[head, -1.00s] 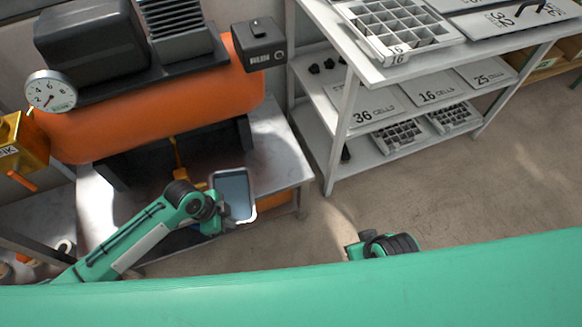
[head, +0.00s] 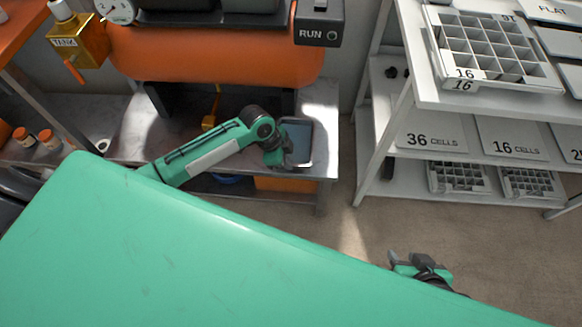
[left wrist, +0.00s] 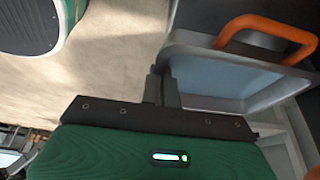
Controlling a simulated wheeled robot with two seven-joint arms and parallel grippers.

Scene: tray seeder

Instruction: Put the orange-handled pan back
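The orange-handled pan is a shallow grey tray with a pale blue-grey inside. In the head view the pan (head: 299,138) is at the right end of the metal bench, beside my left gripper (head: 283,152). In the left wrist view the pan (left wrist: 225,78) fills the upper right, its orange handle (left wrist: 265,27) on the far side. My left gripper's fingers (left wrist: 163,88) are close together at the pan's near left edge and look shut on its rim. Whether the pan touches the bench is unclear. My right gripper (head: 400,260) is low over the floor, its opening unclear.
The metal bench (head: 322,105) stands under an orange tank (head: 210,55) with a RUN box (head: 319,24). A yellow TANK container (head: 78,40) is at the upper left. A white shelf rack (head: 400,178) with cell trays stands to the right, across a floor gap (head: 345,235).

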